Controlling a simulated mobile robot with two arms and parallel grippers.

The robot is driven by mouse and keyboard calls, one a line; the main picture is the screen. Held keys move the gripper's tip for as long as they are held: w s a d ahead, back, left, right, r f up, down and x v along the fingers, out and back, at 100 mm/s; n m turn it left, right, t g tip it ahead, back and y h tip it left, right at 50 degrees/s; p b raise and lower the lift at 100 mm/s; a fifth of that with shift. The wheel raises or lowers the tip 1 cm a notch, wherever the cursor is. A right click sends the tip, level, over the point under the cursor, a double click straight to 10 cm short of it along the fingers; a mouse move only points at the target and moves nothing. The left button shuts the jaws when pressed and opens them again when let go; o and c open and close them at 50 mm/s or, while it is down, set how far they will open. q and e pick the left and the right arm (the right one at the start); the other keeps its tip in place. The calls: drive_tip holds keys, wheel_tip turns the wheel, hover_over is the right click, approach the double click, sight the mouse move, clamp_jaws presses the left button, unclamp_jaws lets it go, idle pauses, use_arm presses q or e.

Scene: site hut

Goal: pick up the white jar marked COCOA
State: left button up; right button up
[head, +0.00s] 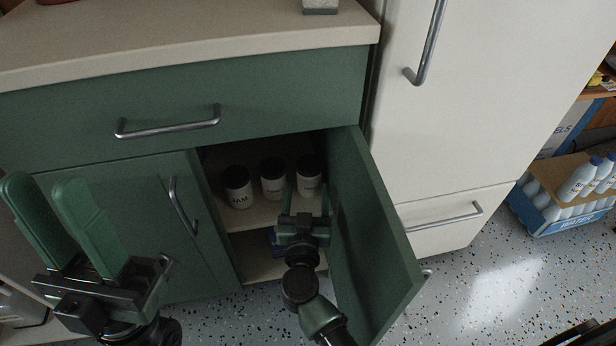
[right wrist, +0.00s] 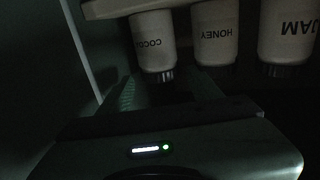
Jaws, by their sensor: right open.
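The white jar marked COCOA (head: 309,174) with a dark lid stands upright on the cupboard shelf, rightmost of three jars in the head view. My right gripper (head: 306,192) is open and empty, at the cupboard opening just in front of the COCOA jar. In the right wrist view its dim fingers (right wrist: 166,86) point toward that jar; I cannot tell whether they touch it. My left gripper (head: 44,186) is open and empty, in front of the left cupboard door.
The HONEY jar (head: 273,179) stands close beside the COCOA jar, and the JAM jar (head: 238,188) is further left. The open green door (head: 371,235) is close on the right of my right arm.

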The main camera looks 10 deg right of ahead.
sight(309, 177)
drive_tip(key=b+x, duration=0.2)
drive_tip(key=x, duration=0.2)
drive_tip(key=shift+w+d+f+b, duration=0.1)
drive_tip(key=shift+w+d+b, duration=0.1)
drive_tip(key=shift+w+b, duration=0.15)
drive_tip(key=shift+w+d, duration=0.1)
drive_tip(key=shift+w, duration=0.25)
drive_tip(key=shift+c, duration=0.3)
clamp_jaws()
drive_tip(key=shift+r, duration=0.2)
